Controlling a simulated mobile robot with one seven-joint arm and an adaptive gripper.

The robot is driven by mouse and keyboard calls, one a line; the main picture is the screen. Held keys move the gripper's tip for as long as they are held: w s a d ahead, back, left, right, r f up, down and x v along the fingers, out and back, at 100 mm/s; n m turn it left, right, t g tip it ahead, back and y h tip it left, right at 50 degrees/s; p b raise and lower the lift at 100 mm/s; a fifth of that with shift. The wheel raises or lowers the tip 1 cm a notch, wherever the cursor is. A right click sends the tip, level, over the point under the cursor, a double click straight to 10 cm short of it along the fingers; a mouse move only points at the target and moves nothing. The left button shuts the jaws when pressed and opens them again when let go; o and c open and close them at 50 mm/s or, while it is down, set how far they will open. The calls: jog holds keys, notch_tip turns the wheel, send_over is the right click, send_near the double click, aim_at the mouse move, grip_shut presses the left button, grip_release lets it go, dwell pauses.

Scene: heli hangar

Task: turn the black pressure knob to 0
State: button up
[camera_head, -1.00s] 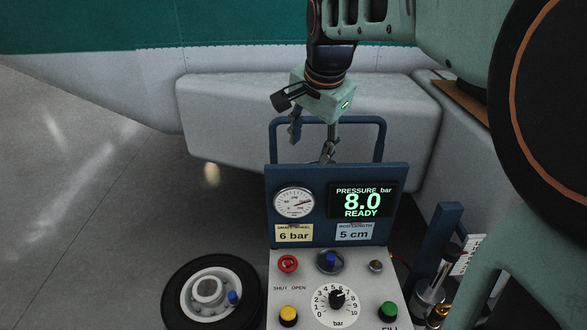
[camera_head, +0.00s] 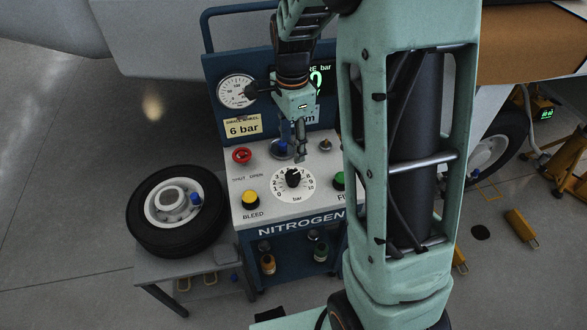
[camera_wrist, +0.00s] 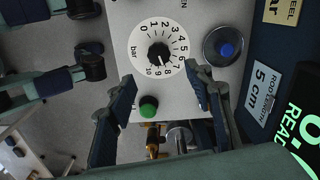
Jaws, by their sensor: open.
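The black pressure knob (camera_head: 293,177) sits in the middle of a white dial marked 0 to 10 bar on the sloping panel. In the wrist view the knob (camera_wrist: 159,53) lies ahead of and between my fingers, apart from both; its exact pointer reading is hard to tell. My gripper (camera_head: 293,153) is open and empty, hanging above the panel just behind the dial. Both fingers show in the wrist view (camera_wrist: 160,82). The green pressure display (camera_head: 318,82) is mostly hidden behind my arm.
A red knob (camera_head: 242,156), yellow button (camera_head: 250,197), green button (camera_head: 339,180) and blue-topped control (camera_head: 282,148) surround the dial. A gauge (camera_head: 236,91) and a "6 bar" label (camera_head: 243,127) stand behind. A wheel (camera_head: 176,208) lies on a low table at left.

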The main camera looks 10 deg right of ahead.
aim_at(293, 174)
notch_tip(293, 174, down, 11)
jog(key=shift+s+f+b, duration=0.1)
jog(key=shift+b, duration=0.45)
jog(key=c, duration=1.2)
jog(key=shift+o, duration=0.2)
